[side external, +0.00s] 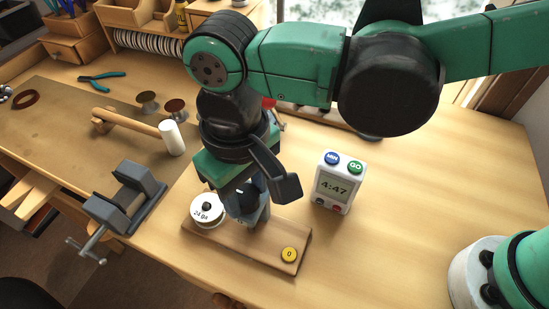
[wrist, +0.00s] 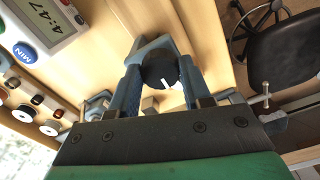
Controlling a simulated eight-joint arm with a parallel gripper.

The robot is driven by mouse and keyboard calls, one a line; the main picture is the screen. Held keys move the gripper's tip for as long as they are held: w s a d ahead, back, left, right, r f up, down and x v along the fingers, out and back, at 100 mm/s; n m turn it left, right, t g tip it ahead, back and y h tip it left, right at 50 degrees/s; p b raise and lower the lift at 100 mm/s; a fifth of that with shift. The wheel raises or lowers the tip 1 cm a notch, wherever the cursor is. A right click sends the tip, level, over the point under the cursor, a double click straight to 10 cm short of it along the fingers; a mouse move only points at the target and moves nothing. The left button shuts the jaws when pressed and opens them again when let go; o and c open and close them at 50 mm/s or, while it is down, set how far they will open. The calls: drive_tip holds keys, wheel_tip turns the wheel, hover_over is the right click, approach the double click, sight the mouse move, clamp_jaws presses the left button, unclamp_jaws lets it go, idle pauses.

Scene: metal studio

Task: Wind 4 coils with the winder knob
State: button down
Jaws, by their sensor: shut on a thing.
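The winder knob (wrist: 160,72) is black with a white pointer line, seen between my fingers in the wrist view. My gripper (wrist: 160,80) is shut on it, one blue finger on either side. In the side external view my gripper (side external: 248,208) points down over the wooden winder board (side external: 262,240) and largely hides the knob. A white spool (side external: 206,212) marked 24 ga sits at the board's left end. A yellow button (side external: 289,254) reading 0 is at its right end.
A white timer (side external: 333,184) showing 4:47 stands right of my gripper. A grey vise (side external: 124,196), a mallet (side external: 140,128) and pliers (side external: 103,79) lie to the left. Spools (side external: 148,102) stand behind. The table right of the timer is clear up to a round white base (side external: 468,280).

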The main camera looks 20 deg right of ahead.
drive_tip(key=m, duration=1.1)
drive_tip(key=shift+a, duration=0.1)
drive_tip(key=m, duration=0.3)
drive_tip(key=shift+m, duration=0.3)
drive_tip(key=m, duration=0.3)
drive_tip(key=shift+m, duration=0.3)
drive_tip(key=m, duration=0.3)
drive_tip(key=shift+m, duration=0.3)
drive_tip(key=m, duration=0.7)
drive_tip(key=shift+w, duration=0.1)
drive_tip(key=shift+c, duration=1.9)
unclamp_jaws()
